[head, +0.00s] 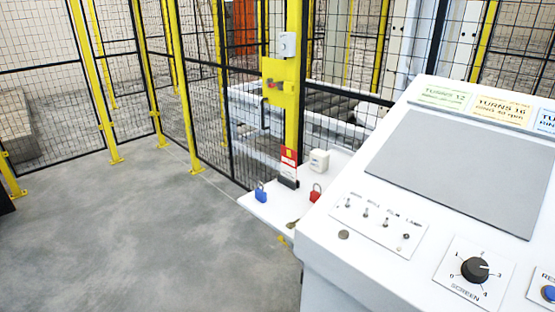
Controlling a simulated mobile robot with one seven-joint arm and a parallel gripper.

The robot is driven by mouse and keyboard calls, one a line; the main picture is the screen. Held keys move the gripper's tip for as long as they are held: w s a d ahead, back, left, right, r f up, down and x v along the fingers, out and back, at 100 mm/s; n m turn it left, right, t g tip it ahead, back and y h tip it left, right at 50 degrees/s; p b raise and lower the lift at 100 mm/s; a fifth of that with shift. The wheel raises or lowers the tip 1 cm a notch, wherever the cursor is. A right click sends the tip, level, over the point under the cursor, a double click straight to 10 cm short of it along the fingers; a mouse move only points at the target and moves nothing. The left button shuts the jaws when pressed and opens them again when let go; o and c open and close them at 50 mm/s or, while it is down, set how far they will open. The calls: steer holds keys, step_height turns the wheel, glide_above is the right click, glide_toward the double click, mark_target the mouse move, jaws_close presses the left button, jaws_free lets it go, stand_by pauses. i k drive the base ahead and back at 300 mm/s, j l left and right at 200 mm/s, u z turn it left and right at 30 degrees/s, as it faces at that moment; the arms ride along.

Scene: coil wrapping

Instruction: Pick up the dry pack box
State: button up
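A small white box (319,160) stands on the white shelf (262,207) beside the control console. It may be the dry pack box, but I cannot read any label on it. It stands behind a red padlock (315,193) and to the right of a red card on a black base (289,167). Nothing else in view looks like a dry pack box. My gripper is not in view.
A blue padlock (261,193) sits on the shelf's left part. The white console (440,180) with switches and a knob fills the right. A yellow-post mesh fence (190,90) stands behind. The grey floor (140,230) at left is clear.

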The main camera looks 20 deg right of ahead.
mark_target(319, 162)
steer(key=i+j+u, duration=0.65)
steer(key=i+j, duration=0.15)
steer(key=i, duration=0.45)
steer(key=i+j+z, duration=0.1)
steer(key=i, duration=0.45)
steer(key=i+z, duration=0.45)
steer(key=z, duration=0.3)
steer(key=i+j+z, duration=0.1)
steer(key=i+z, duration=0.4)
steer(key=z, duration=0.25)
steer(key=i+z, duration=0.15)
steer(key=z, duration=0.25)
steer(key=i+z, duration=0.15)
steer(key=z, duration=0.2)
steer(key=i+j+z, duration=0.2)
steer(key=i+z, duration=0.2)
